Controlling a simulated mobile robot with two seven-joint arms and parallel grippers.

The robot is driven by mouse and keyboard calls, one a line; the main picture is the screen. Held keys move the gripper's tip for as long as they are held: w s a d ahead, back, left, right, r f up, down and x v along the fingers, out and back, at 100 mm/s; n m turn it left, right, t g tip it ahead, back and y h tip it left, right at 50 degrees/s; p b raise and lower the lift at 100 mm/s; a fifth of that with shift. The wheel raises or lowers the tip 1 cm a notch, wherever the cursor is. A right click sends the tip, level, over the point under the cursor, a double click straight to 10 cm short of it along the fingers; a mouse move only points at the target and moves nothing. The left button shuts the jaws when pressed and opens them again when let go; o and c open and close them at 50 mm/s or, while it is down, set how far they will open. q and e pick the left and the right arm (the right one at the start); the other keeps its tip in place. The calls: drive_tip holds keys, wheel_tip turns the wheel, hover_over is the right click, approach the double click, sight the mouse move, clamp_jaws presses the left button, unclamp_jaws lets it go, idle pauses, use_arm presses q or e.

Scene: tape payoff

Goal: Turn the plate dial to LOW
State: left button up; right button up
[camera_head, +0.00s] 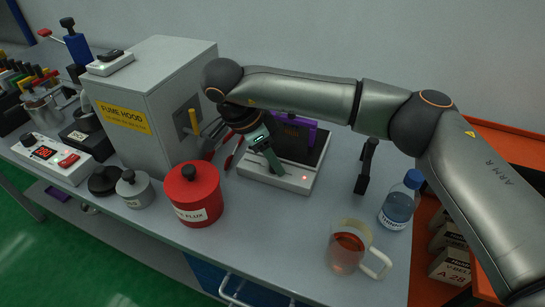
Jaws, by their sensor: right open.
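My left gripper is not in view.
A red lidded pot (195,200) stands front left of the plate, beside the fume hood (150,115). A glass mug (346,252) and a blue-capped bottle (399,203) stand to the right. A purple object (310,131) is at the plate's back. Table in front of the plate is clear.

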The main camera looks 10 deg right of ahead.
drive_tip(key=p+v, duration=0.1)
drive_tip(key=v, duration=1.1)
drive_tip(key=shift+r, duration=0.3)
drive_tip(key=shift+s, duration=0.1)
